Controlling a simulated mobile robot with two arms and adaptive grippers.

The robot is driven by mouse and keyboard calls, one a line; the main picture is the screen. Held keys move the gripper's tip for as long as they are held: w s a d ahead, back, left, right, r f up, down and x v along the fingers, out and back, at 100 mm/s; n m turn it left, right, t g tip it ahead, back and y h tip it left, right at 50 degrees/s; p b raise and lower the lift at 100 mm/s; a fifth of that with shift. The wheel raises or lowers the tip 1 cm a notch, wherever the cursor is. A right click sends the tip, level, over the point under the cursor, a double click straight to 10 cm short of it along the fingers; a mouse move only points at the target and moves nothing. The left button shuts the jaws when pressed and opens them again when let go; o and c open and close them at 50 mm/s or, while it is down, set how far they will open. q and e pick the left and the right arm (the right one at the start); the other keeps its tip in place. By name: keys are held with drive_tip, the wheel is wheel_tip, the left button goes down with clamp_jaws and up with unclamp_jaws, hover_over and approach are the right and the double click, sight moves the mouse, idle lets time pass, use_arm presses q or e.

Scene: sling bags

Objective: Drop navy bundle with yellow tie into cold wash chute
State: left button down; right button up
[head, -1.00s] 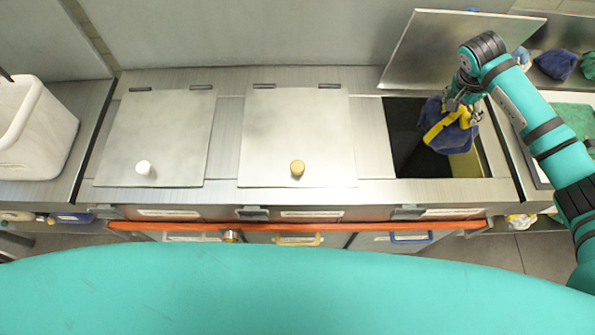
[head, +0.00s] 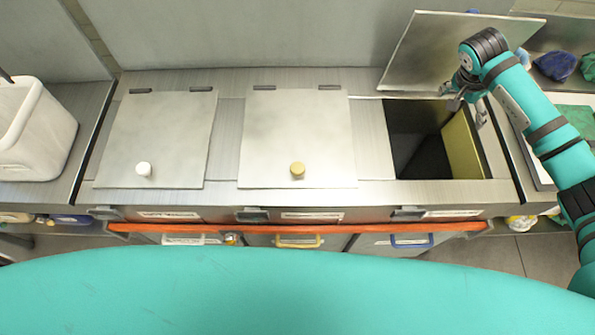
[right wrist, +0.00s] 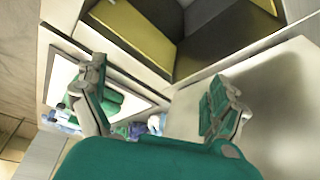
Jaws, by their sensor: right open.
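The open chute (head: 462,152) is the rightmost of three in the steel counter, with its lid (head: 425,50) raised behind it. Its label is too small to read. The navy bundle with the yellow tie no longer shows in my gripper or on the counter; the visible part of the chute is dark, and I cannot make the bundle out there. My right gripper (head: 466,102) is over the chute's back right edge, open and empty. In the right wrist view its fingers (right wrist: 160,85) are spread wide, with the chute opening (right wrist: 195,35) beyond. My left gripper is not in view.
Two closed lids, one with a white knob (head: 143,169) and one with a tan knob (head: 297,169), cover the other chutes. A white bin (head: 45,135) stands at left. Dark blue bundles (head: 555,65) lie at the back right. An orange bar (head: 300,228) runs along the front.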

drive_tip(key=v, duration=1)
drive_tip(key=shift+r, duration=0.25)
drive_tip(key=shift+a, duration=0.1)
